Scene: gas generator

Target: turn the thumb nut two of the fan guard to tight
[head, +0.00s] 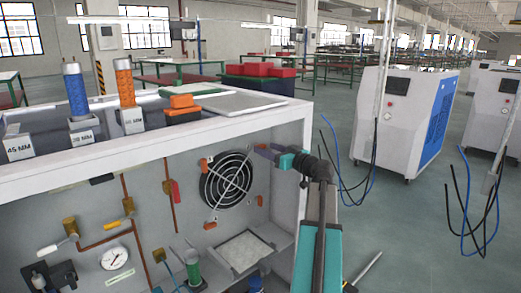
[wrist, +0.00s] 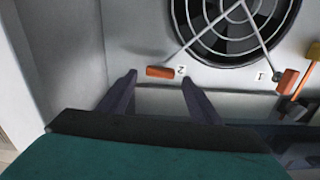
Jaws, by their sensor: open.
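The fan guard (head: 227,181) is a round wire grille over a dark fan on the panel; its edge also shows in the wrist view (wrist: 232,38). Thumb nut two (wrist: 159,71) is a small orange bar beside an upside-down "2" label, lying about level across the wrist view. My gripper (wrist: 159,77) is open, with one dark fingertip on each side of the nut and gaps visible at both ends. I cannot tell how deep the tips reach. In the head view my gripper (head: 264,151) is at the guard's upper right, largely hiding this nut.
Thumb nut one (wrist: 287,81) is orange, near the guard's other upper corner. More orange nuts (head: 210,225) sit by the lower corners. A red-handled valve (head: 175,192) and pipes are left of the guard. The white cabinet frame (head: 290,135) borders the panel closely.

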